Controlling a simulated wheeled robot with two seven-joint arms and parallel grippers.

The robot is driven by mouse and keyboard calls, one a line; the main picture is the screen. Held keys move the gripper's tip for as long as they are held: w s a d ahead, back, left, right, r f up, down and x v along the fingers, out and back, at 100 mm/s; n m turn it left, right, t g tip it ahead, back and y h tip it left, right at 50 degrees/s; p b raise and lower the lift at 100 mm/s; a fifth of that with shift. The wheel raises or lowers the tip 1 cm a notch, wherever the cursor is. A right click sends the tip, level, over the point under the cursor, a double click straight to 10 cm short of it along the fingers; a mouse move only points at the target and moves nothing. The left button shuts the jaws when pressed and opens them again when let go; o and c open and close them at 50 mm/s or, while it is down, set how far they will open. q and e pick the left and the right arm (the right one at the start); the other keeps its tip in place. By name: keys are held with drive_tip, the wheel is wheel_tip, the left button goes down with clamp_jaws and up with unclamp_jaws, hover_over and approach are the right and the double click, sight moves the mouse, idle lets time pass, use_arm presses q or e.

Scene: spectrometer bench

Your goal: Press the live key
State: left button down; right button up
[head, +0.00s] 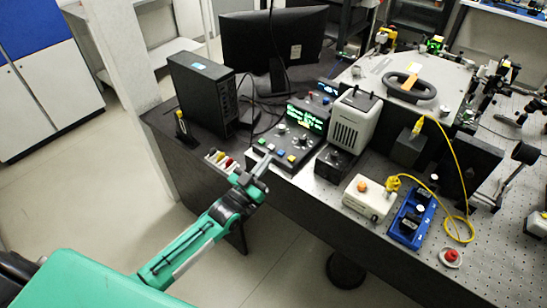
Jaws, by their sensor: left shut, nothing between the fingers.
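A dark control console (300,138) stands on the black bench, with a lit green display (304,117) and knobs. A row of small coloured keys runs along its front, including a blue key (281,153). Labels are too small to read, so I cannot tell which one is the live key. My left gripper (267,159) is shut and empty, its fingertips at the console's front edge close to the keys. I cannot tell whether the tips touch a key. The gripper may hide part of the console's front. My right gripper is not in view.
A black computer case (203,88) and a monitor (273,42) stand behind. A grey vented unit (355,118) is right of the console. A white box (369,198), a blue block (412,217) and a yellow cable (462,178) lie further right. Open floor lies in front.

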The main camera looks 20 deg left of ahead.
use_arm(q)
drive_tip(key=shift+b+v, duration=0.45)
drive_tip(key=shift+v, duration=1.65)
drive_tip(key=shift+r, duration=0.15)
drive_tip(key=s+a+f+n+g+y, duration=0.1)
drive_tip(key=s+a+f+g+y, duration=0.1)
drive_tip(key=f, duration=0.9)
drive_tip(key=s+a+f+g+y, duration=0.1)
drive_tip(key=f+g+y, duration=0.15)
drive_tip(key=f, duration=0.85)
drive_tip(key=s+a+f+g+y, duration=0.1)
drive_tip(key=s+f+g, duration=0.1)
drive_tip(key=s+f, duration=0.45)
drive_tip(key=s+a+f+g, duration=0.1)
drive_tip(key=s+f+g, duration=0.25)
drive_tip(key=f, duration=0.65)
drive_tip(key=s+f+g, duration=0.3)
drive_tip(key=s+f, duration=0.3)
drive_tip(key=s, duration=0.6)
drive_tip(key=s+d+f+g+y, duration=0.1)
drive_tip(key=s+f+g, duration=0.2)
drive_tip(key=s+f, duration=0.4)
drive_tip(key=s+f+g+y, duration=0.1)
drive_tip(key=s+f+g, duration=0.2)
drive_tip(key=s, duration=1.4)
wheel_tip(320, 180, down, 4)
drive_tip(key=shift+s+d+r+n+g, duration=0.1)
drive_tip(key=shift+s+d+n+g, duration=0.2)
drive_tip(key=shift+d, duration=0.1)
